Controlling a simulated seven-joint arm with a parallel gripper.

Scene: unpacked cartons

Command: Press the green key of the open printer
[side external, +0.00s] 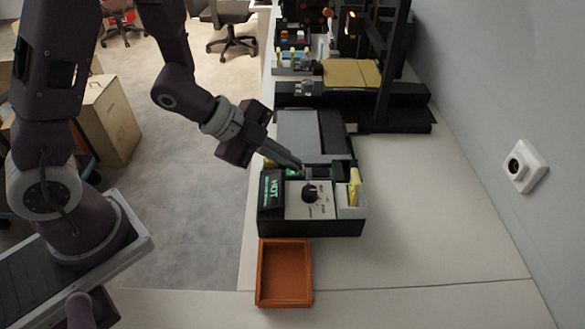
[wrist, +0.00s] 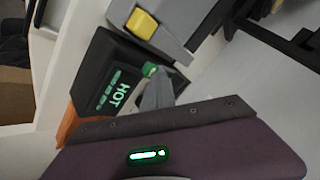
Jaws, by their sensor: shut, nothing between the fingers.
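The open printer (side external: 335,225) is a black machine on the table with a lit HOT display (side external: 271,190), a black dial on a light panel, and a grey raised part behind. The green key (side external: 292,172) shows just behind the display, partly hidden by my gripper (side external: 298,166). In the wrist view the green key (wrist: 149,69) sits right at the fingertips of my gripper (wrist: 154,78). The fingers are shut, empty and point down at the key. I cannot tell whether they touch it. A yellow key (wrist: 142,23) is on the grey part nearby.
A yellow lever (side external: 354,187) stands at the printer's right. An orange-brown tray (side external: 284,303) sits in front, empty. A black frame machine (side external: 397,105) with a tan plate (side external: 351,74) stands behind. The table to the right is clear, up to the wall.

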